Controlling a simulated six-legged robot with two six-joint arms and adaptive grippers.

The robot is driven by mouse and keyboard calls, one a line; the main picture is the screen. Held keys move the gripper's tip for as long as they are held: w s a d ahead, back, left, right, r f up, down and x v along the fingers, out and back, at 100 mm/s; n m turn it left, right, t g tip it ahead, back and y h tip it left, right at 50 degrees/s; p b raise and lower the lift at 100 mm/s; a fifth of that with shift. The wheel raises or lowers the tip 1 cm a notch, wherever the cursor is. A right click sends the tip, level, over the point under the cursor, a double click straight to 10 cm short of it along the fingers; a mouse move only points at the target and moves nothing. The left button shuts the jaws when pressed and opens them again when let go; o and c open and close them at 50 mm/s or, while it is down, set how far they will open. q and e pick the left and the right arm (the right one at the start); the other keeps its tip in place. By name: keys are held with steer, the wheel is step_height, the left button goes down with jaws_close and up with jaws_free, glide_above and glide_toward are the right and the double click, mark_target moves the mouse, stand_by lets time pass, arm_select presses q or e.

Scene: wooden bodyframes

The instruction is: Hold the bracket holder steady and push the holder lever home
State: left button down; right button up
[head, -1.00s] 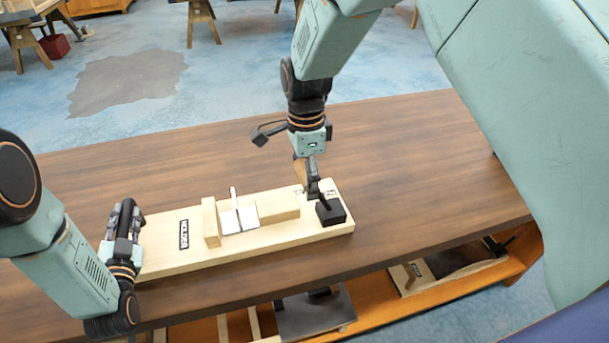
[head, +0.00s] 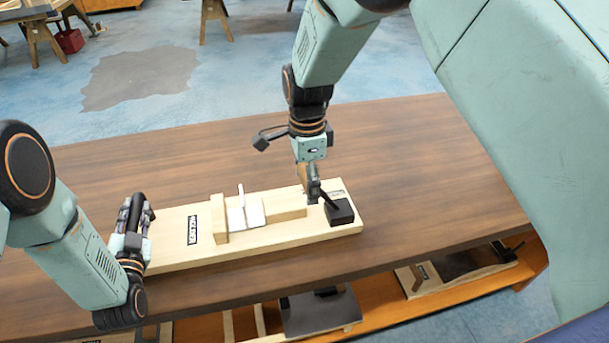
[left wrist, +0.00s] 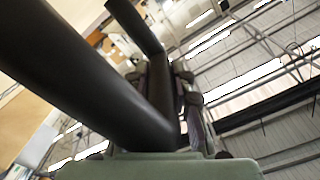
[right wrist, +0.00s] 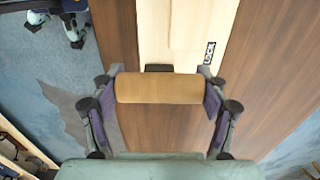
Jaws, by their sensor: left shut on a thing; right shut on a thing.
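The bracket holder is a long pale wooden board (head: 180,255) on the table, with an upright wooden block (head: 219,219), a white bracket (head: 246,213) and a low wooden block (head: 287,212). My left gripper (head: 135,215) is shut on a black handle at its left end; the handle fills much of the left wrist view (left wrist: 120,90). The holder lever (head: 328,200) rises from a black base (head: 341,212) at the right end and leans left. My right gripper (head: 309,192) is shut on its wooden grip, a brown cylinder (right wrist: 158,88) between the fingers in the right wrist view.
A LOCK label (right wrist: 209,53) is on the board in the right wrist view. The dark wooden table (head: 420,170) is clear behind and right of the board. A lower shelf (head: 400,300) with more pieces runs under the front edge.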

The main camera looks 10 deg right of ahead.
steer(key=o, duration=1.7)
steer(key=shift+a, duration=0.1)
step_height(320, 180, up, 12)
